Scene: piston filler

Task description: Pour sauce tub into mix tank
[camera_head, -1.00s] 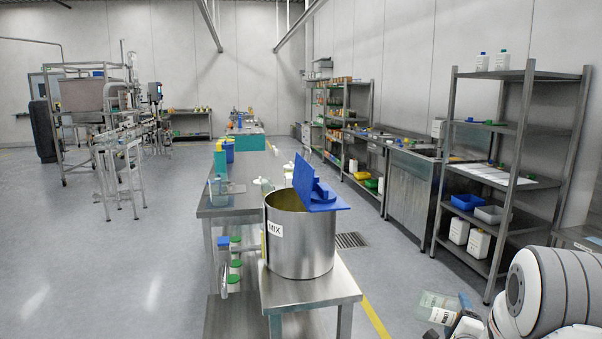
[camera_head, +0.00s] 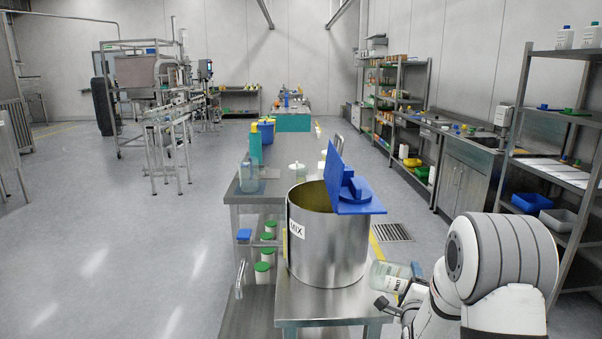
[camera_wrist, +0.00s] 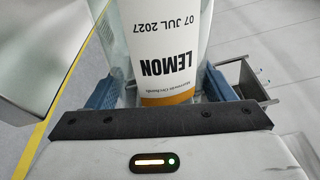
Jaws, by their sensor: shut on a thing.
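The mix tank (camera_head: 318,250) is an open steel drum marked MIX on a steel stand. Its blue lid (camera_head: 347,185) is partly raised, with one flap upright and the rest flat over the right of the rim. My gripper (camera_wrist: 160,88) is shut on a clear tub, the sauce tub (camera_head: 386,278), with a white label reading LEMON and an orange band at the label's edge (camera_wrist: 168,98). Blue finger pads grip its two sides. The tub is tilted, just right of the tank and below its rim. Its contents and mouth cannot be made out.
The stand (camera_head: 300,305) reaches to the tank's right, near the tub. A long steel table (camera_head: 245,190) with containers lies behind the tank. Green-lidded jars (camera_head: 264,272) sit low at left. Steel shelves (camera_head: 570,135) line the right; the left floor is open.

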